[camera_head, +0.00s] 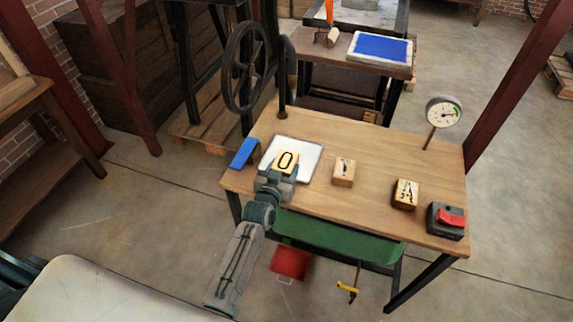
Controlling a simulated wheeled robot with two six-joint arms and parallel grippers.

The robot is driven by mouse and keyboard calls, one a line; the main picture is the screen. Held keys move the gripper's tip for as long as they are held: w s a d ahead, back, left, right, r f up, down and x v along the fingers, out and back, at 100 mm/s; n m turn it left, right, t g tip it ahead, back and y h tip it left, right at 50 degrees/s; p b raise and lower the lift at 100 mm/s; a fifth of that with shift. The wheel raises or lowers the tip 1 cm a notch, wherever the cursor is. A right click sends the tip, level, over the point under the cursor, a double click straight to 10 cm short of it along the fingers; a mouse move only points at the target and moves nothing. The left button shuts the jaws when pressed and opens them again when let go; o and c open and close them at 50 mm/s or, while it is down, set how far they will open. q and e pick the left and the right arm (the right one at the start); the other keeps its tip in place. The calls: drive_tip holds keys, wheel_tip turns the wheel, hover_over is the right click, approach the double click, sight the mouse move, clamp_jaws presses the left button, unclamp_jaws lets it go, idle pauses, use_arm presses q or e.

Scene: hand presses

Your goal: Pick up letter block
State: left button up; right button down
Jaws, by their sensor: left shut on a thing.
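A wooden letter block (287,160) with a dark round letter like an O is at the tip of my left gripper (279,179). The gripper is shut on this block. The block is over the white square sheet (309,163) on the left part of the wooden table; I cannot tell whether it touches the sheet. A second letter block (343,172) stands on the bare table to the right, its mark too small to read. A third letter block (405,194) with an A lies further right. My right gripper is not in view.
A dark box with a red lever (450,219) is at the table's right corner. A gauge (443,112) stands at the back right. A blue object (244,153) lies at the left edge. A dark wheel (246,67) rises behind. The table between the blocks is clear.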

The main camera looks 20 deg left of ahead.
sight(282, 167)
use_arm(q)
wheel_tip(282, 167, up, 14)
drive_tip(key=s, duration=0.1)
drive_tip(key=s+a, duration=0.1)
drive_tip(key=s, duration=1.6)
drive_tip(key=shift+r+y, duration=0.15)
drive_tip(key=shift+y, duration=0.15)
drive_tip(key=shift+a, duration=0.1)
